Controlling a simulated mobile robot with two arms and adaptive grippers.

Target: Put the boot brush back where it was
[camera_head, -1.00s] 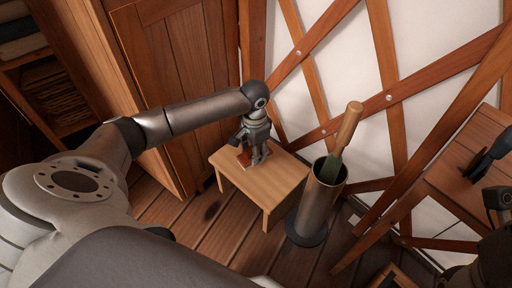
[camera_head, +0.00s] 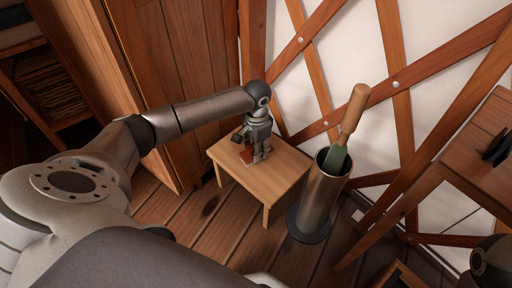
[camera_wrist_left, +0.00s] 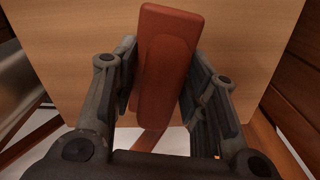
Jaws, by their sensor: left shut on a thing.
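The boot brush (camera_wrist_left: 168,65) is a reddish-brown block with rounded ends, lying between the fingers of my left gripper (camera_wrist_left: 168,85) in the left wrist view. My left gripper (camera_head: 256,156) is shut on it, pointing down over a small light wooden stool (camera_head: 272,178). A bit of the brush (camera_head: 247,157) shows beside the fingers in the head view, at the stool top; whether it touches the top I cannot tell. Dark fingertips, apparently of my right gripper (camera_head: 497,148), show at the right edge over a wooden surface; the rest is cut off.
A metal cylinder (camera_head: 317,205) on a dark round base stands close right of the stool, with a wooden-handled green tool (camera_head: 346,130) leaning in it. A wooden cabinet (camera_head: 180,80) is behind left. The lattice wall (camera_head: 395,85) is behind. The stool's front right is bare.

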